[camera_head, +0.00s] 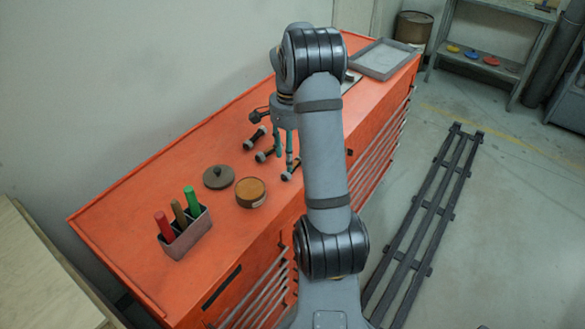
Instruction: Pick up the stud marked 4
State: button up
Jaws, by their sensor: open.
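Several dark studs with pale ends lie on the orange cabinet top (140,215). One stud (254,138) is at the upper left, a second stud (264,156) is a little nearer, and a third stud (288,174) is farther right. No number can be read, so I cannot tell which is marked 4. My gripper (285,161) is open and points down among the studs, with its teal fingers apart. One fingertip is close to the third stud; I cannot tell whether they touch. My arm hides part of the cabinet top to the right.
A grey holder (186,238) with red, brown and green handles stands at the front left. A grey tray (382,58) lies at the far end.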

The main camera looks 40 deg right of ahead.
jog(key=f, duration=0.1)
jog(key=f+p, duration=0.1)
jog(key=f, duration=0.3)
jog(key=shift+s+a+p, duration=0.1)
jog(key=shift+s+p, duration=0.15)
jog(key=shift+p, duration=0.1)
jog(key=shift+w+f, duration=0.1)
jog(key=shift+f, duration=0.35)
jog(key=shift+c, duration=1.3)
grip_shut()
jog(key=shift+r, duration=0.1)
